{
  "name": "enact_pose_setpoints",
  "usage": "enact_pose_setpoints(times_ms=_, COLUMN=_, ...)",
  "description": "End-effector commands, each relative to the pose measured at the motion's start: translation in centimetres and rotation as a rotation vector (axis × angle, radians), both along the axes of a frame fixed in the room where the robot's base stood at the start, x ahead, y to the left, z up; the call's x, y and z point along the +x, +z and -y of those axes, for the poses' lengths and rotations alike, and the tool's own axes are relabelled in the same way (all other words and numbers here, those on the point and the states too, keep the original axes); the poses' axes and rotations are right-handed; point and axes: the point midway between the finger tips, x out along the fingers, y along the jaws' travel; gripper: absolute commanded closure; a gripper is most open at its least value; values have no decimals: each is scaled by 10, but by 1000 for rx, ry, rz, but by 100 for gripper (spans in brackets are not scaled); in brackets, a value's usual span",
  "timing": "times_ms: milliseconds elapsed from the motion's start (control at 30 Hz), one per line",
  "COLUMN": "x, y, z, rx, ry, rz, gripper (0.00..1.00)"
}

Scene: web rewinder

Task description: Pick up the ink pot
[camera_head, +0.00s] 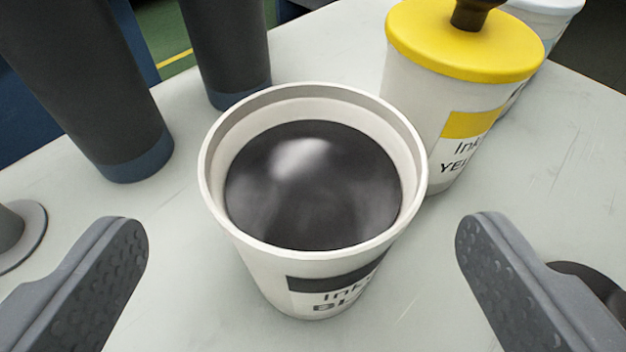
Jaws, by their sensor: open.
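An open white ink pot (312,262) stands upright on the light table, in the middle of the view. It is full of dark ink and its label reads "Ink" with a partly hidden word starting "BL". A second ink pot (410,125), white with a yellow lid and a label starting "YE", stands behind it to the right. My gripper (302,245) is open and empty. Its two grey fingers show at the lower left and lower right, one on each side of the black ink pot, apart from it.
Two dark cylinders with blue bases (135,150) stand at the back left. Another white pot (545,8) is partly hidden behind the yellow-lidded one. A grey round-based object (22,240) sits at the left edge.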

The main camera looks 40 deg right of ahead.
Motion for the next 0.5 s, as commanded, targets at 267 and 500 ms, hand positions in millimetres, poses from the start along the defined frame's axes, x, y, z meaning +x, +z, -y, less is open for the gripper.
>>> enact_pose_setpoints(times_ms=267, x=9, y=-9, z=9, rx=1, ry=0, rz=-2, gripper=12)
enact_pose_setpoints(times_ms=500, x=28, y=-24, z=28, rx=0, ry=0, rz=0, gripper=12)
